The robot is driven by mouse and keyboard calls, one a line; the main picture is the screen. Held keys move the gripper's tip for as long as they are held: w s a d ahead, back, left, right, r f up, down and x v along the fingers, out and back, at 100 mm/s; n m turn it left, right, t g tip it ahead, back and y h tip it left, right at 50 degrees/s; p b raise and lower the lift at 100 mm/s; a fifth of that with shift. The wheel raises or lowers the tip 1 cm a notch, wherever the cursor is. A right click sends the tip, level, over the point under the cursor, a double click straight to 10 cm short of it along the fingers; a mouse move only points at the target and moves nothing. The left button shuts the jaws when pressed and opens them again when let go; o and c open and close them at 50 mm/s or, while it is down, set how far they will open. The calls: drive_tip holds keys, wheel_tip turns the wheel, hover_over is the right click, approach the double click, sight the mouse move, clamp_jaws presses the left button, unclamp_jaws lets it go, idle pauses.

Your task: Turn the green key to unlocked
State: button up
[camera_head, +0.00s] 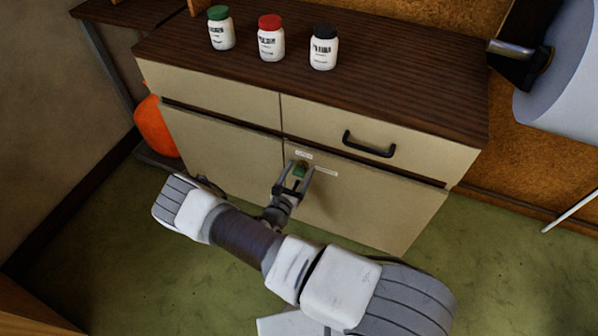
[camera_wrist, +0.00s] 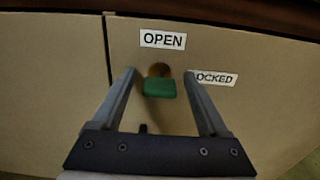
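The green key (camera_wrist: 159,88) sits in a round brass lock (camera_wrist: 159,70) on the cabinet's right lower door (camera_wrist: 255,115). In the wrist view its green head is a wide flat block just below the lock. An "OPEN" label (camera_wrist: 163,39) is above the lock. A second label (camera_wrist: 216,78) to the right reads "OCKED", its left end hidden by a finger. My gripper (camera_wrist: 160,72) is open, with one finger on each side of the key and visible gaps between. In the head view, the key (camera_head: 300,170) shows between the fingers of my gripper (camera_head: 297,172).
The cabinet top (camera_head: 390,75) holds a green-lidded jar (camera_head: 221,32), a red-lidded jar (camera_head: 271,42) and a black-lidded jar (camera_head: 323,50). A black drawer handle (camera_head: 369,147) sticks out above the right door. An orange object (camera_head: 156,127) stands left of the cabinet. Green floor (camera_head: 110,255) is clear in front.

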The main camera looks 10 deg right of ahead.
clamp_jaws()
drive_tip(key=shift+n, duration=0.4)
drive_tip(key=n, duration=0.2)
drive_tip(key=shift+a+n, duration=0.1)
drive_tip(key=shift+n, duration=0.3)
drive_tip(key=n, duration=0.4)
drive_tip(key=shift+f+n, duration=0.1)
drive_tip(key=shift+n, duration=0.2)
drive_tip(key=n, duration=0.4)
drive_tip(key=shift+w+a+n+b, duration=0.1)
drive_tip(key=shift+n+b, duration=0.2)
drive_tip(key=shift+b, duration=0.1)
drive_tip(key=shift+f+n, duration=0.1)
drive_tip(key=shift+n, duration=2)
